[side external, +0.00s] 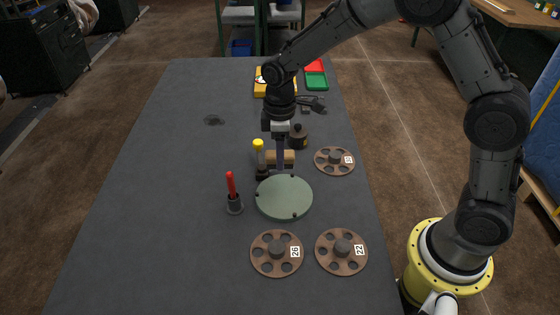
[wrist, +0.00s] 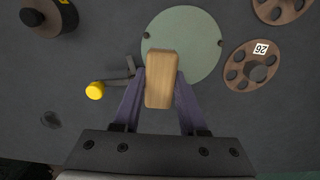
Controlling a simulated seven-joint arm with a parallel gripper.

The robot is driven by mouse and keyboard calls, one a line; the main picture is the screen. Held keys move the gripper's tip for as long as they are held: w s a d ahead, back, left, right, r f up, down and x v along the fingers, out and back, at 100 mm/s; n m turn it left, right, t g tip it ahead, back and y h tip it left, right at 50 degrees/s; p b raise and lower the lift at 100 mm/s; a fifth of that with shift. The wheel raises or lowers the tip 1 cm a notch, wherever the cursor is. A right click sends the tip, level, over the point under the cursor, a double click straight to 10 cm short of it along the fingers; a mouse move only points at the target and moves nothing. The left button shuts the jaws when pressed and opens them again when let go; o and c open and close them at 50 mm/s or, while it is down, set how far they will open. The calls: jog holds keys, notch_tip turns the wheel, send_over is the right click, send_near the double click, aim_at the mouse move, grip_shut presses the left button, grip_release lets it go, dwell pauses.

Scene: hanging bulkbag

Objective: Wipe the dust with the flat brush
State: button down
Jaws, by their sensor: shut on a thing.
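My gripper (side external: 281,165) points down with its two fingers on either side of a light wooden block, the flat brush (side external: 288,157). In the wrist view the brush (wrist: 161,79) sits between the fingertips (wrist: 160,88), overlapping the edge of the green disc in the picture. Its bristles are hidden, and I cannot tell whether it touches the table. The dust (side external: 214,120) is a small dark smudge on the grey table, up and left of my gripper. It also shows at the lower left in the wrist view (wrist: 50,119).
A yellow-topped tool (side external: 258,146) stands close left of the brush. A red-handled tool in a holder (side external: 233,194), the green disc (side external: 284,197), a dark pot (side external: 298,137) and brown wheels (side external: 335,161) are nearby. The table (side external: 140,200) is clear around the dust.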

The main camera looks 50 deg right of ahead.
jog(key=shift+r, duration=0.65)
